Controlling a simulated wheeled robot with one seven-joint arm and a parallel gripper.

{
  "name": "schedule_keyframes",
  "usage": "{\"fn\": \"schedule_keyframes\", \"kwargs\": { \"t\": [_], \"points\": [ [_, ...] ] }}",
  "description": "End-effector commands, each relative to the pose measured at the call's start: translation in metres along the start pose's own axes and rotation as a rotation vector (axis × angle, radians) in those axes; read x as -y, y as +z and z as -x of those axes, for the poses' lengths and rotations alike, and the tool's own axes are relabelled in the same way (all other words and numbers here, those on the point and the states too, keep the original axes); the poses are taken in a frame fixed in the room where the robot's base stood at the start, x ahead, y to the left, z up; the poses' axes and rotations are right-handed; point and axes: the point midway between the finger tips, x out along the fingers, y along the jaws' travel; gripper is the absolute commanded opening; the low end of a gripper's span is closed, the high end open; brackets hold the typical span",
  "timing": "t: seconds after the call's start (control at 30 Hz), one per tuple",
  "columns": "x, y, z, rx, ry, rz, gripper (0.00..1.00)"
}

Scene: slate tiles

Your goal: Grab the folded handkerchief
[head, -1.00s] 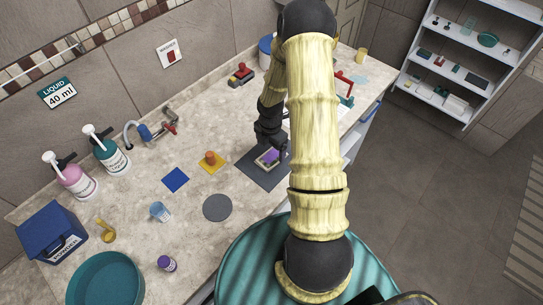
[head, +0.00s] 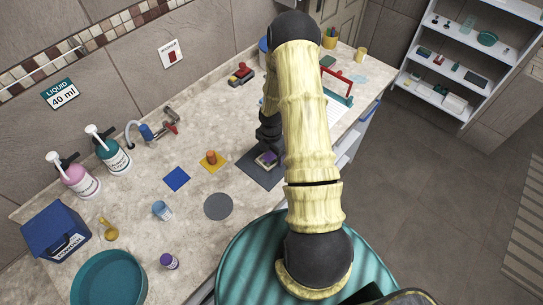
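A small purple item with a pale edge (head: 266,159), which looks like the folded handkerchief, lies on a dark grey square mat (head: 250,172) on the counter. My gripper (head: 268,151) points down right over it, at or very near its surface. The dark fingers and my arm cover part of the item. The view is too small to tell whether the fingers are apart or closed on it, or whether they touch it.
An orange knob on a yellow square (head: 210,160), a blue square (head: 176,179) and a grey disc (head: 218,206) lie left of the mat. A blue cup (head: 162,210) and teal basin (head: 108,279) are nearer. A red-handled item (head: 337,83) stands beyond my arm.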

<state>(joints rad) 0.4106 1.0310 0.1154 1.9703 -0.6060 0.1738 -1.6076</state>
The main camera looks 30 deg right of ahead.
Motion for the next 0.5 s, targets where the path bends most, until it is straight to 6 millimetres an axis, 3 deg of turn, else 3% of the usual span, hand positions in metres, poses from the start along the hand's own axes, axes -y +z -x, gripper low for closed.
{"fn": "schedule_keyframes", "kwargs": {
  "t": [0.03, 0.17, 0.5],
  "points": [
    [0.0000, 0.0000, 0.0001, 0.000, 0.000, 0.000, 0.64],
    [-0.0001, 0.0000, 0.0001, 0.000, 0.000, 0.000, 0.39],
    [-0.0006, 0.0003, 0.0028, 0.001, 0.002, -0.001, 0.39]
  ]
}}
